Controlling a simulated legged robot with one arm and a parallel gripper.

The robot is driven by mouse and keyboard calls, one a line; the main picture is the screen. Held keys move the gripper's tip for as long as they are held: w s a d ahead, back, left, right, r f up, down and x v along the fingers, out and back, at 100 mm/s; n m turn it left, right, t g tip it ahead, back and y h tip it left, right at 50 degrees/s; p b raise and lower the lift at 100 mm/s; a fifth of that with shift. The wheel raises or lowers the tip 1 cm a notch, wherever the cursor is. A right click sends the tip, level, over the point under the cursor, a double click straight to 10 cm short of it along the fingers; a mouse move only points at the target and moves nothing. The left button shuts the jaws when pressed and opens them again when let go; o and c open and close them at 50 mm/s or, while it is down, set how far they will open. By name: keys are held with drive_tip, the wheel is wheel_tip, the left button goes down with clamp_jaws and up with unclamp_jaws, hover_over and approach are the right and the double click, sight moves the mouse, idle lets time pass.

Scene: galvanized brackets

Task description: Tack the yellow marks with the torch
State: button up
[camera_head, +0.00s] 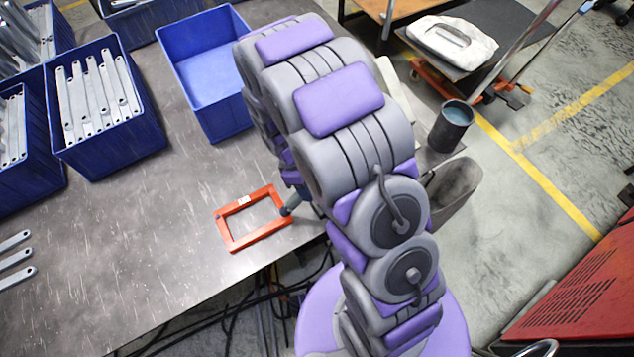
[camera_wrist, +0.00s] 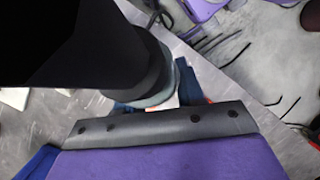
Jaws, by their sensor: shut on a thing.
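An orange-red rectangular frame (camera_head: 225,228) lies flat on the grey table, with a small pale patch on its far bar. No yellow mark can be made out on it. My gripper (camera_wrist: 158,94) is mostly hidden behind my arm in the head view. In the wrist view its dark blue fingers are shut around a dark, rounded body, which I take to be the torch (camera_wrist: 150,78). A large black shape covers the upper left there. In the head view a dark tip (camera_head: 288,210) shows at the frame's right side; whether it touches cannot be told.
Blue bins of galvanized brackets (camera_head: 95,95) stand at the left, and an empty blue bin (camera_head: 205,70) stands behind the frame. Loose brackets (camera_head: 17,258) lie at the left edge. A dark cup (camera_head: 451,127) stands right of my arm. The table between bins and frame is clear.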

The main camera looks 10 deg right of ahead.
drive_tip(key=shift+a+f, duration=0.1)
drive_tip(key=shift+a, duration=0.95)
drive_tip(key=shift+d+f, duration=0.25)
drive_tip(key=shift+d, duration=0.55)
drive_tip(key=shift+s+a, duration=0.15)
drive_tip(key=shift+a, duration=0.2)
clamp_jaws()
drive_tip(key=shift+d, duration=1.35)
drive_tip(key=shift+a, duration=1.05)
drive_tip(key=shift+d, duration=0.8)
drive_tip(key=shift+a, duration=0.55)
drive_tip(key=shift+d, duration=0.35)
